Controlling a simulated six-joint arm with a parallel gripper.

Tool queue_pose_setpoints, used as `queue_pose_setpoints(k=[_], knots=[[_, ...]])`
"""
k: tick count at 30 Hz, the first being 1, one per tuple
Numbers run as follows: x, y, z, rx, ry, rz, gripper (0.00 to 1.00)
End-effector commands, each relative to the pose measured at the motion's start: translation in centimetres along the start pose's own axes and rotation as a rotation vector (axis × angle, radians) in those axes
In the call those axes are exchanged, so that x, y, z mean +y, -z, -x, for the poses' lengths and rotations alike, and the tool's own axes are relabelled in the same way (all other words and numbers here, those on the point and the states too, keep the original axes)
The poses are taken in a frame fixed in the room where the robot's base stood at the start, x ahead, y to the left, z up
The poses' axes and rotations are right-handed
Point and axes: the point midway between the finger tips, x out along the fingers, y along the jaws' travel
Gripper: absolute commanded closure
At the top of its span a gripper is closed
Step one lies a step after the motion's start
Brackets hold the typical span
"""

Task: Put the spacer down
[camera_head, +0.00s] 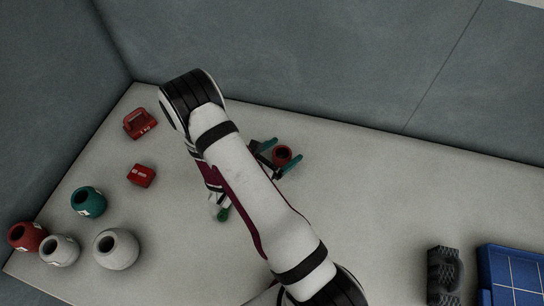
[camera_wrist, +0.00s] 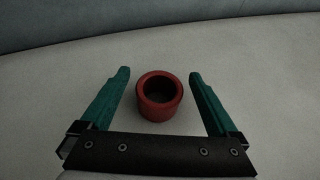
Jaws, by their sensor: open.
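The spacer looks like a short red ring with a dark hollow (camera_wrist: 159,101). It stands upright on the pale table between my gripper's two teal fingers in the wrist view, with a gap on each side. My gripper (camera_wrist: 159,82) is open and touches the spacer with neither finger. My arm hides part of the gripper there.
Red (camera_head: 27,236), white (camera_head: 116,248) and teal (camera_head: 88,201) round pots stand at the left. A red block (camera_head: 141,175) and a red handled piece (camera_head: 140,123) lie behind them. A black ribbed object (camera_head: 444,275) and a blue crate (camera_head: 483,262) are at the right. Walls bound the back.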

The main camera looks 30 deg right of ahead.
Motion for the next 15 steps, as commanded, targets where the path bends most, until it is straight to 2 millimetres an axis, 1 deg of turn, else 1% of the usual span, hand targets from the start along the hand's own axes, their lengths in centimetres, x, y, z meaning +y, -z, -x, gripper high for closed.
queue_pose_setpoints(k=[1,3,6,9,13,14,15], knots=[[0.2,0.0,1.4,0.0,-0.007,0.001,0.05],[0.2,0.0,3.2,-0.001,-0.007,0.001,0.05],[0.2,0.0,5.6,-0.002,-0.007,0.001,0.05],[0.1,0.0,7.6,-0.002,-0.005,0.0,0.05],[0.0,-0.1,9.0,-0.002,0.002,-0.007,0.05],[-0.2,-0.5,9.2,-0.001,0.013,-0.025,0.05],[-0.7,-1.4,9.5,0.001,0.046,-0.077,0.05]])
